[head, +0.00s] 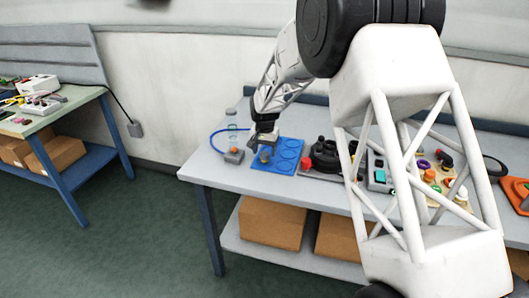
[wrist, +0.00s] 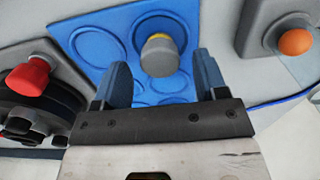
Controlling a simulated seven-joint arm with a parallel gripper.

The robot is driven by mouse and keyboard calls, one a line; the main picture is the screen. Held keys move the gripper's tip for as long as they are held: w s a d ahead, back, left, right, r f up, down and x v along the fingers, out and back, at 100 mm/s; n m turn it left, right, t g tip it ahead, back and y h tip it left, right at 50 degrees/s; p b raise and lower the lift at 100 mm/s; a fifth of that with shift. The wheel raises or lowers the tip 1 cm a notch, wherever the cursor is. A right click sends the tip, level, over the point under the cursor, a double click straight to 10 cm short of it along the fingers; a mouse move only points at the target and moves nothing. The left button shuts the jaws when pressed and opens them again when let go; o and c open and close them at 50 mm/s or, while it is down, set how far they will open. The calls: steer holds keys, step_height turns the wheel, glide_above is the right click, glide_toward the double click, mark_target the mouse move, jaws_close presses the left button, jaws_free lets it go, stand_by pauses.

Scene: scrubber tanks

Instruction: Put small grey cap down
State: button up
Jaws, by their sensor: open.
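The small grey cap (wrist: 159,58), with a yellow band at its far side, shows between my fingers in the wrist view. It appears to rest on the blue mat (wrist: 72,18), over one of its round outlines. My gripper (wrist: 161,70) is open, with one blue-grey finger on each side of the cap and a visible gap to both.
A red knob (head: 305,163) and black parts (head: 325,155) stand close on the right. The table's front left (head: 212,172) is clear.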

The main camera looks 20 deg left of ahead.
mark_target(265, 154)
step_height(265, 154, up, 11)
steer(key=shift+r, duration=0.15)
stand_by(0.4)
stand_by(0.8)
steer(key=s+d+r, duration=0.5)
steer(key=s+d, duration=0.1)
steer(key=d, duration=0.3)
steer(key=s+d+r+t, duration=0.1)
steer(key=s+d+r, duration=0.45)
steer(key=d, duration=0.35)
steer(key=s+d+r, duration=0.4)
steer(key=s+d, duration=0.3)
steer(key=d, duration=0.3)
steer(key=s+d+f, duration=0.1)
steer(key=s+d, duration=0.4)
steer(key=s, duration=0.5)
steer(key=s+d+f+t, duration=0.1)
steer(key=s+d, duration=0.5)
steer(key=s, duration=0.4)
steer(key=s+d+f, duration=0.2)
steer(key=s+d, duration=0.3)
steer(key=s, duration=0.5)
steer(key=shift+s+d+t, duration=0.2)
steer(key=shift+s+t, duration=0.05)
steer(key=shift+t, duration=0.05)
